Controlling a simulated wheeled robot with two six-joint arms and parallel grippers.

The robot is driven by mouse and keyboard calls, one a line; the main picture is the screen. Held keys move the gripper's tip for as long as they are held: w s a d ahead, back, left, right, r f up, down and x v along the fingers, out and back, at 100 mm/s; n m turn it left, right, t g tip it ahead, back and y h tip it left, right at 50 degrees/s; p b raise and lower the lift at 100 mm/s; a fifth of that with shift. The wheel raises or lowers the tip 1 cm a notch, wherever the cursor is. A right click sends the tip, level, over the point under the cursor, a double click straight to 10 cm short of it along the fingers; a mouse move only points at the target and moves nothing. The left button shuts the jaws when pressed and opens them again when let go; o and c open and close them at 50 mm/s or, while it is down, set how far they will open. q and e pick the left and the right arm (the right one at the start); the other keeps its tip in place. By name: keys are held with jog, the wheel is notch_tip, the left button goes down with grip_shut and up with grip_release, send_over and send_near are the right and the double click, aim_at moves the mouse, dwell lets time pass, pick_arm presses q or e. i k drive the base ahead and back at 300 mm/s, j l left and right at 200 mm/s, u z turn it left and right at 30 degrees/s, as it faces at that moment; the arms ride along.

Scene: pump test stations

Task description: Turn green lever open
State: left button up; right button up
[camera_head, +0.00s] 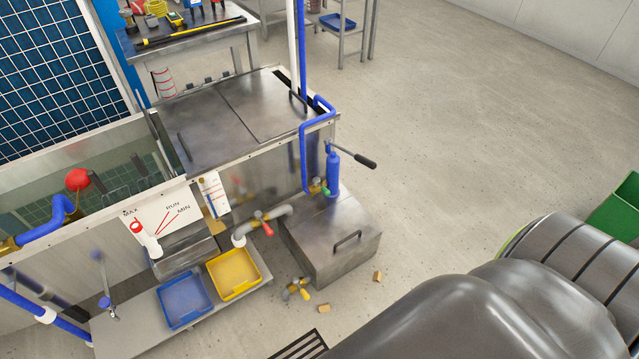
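A small green part (326,191), which may be the green lever, shows at the foot of a blue upright hand pump (332,170). It is too small to tell which way it is turned. The pump stands on a low metal box (330,240) at the right end of the steel tank bench, and its black-gripped handle (363,161) sticks out to the right. A grey pipe valve with a red lever (265,225) is on the bench front, left of the pump. Neither of my grippers is in view.
A blue tray (186,302) and a yellow tray (235,272) sit on the low shelf. A loose fitting (297,290) and small tan blocks (378,276) lie on the floor. A green bin (616,210) is at the right edge. Floor right of the bench is clear.

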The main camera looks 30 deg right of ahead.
aim_at(317, 181)
jog(key=l, duration=3.1)
jog(key=z, duration=0.05)
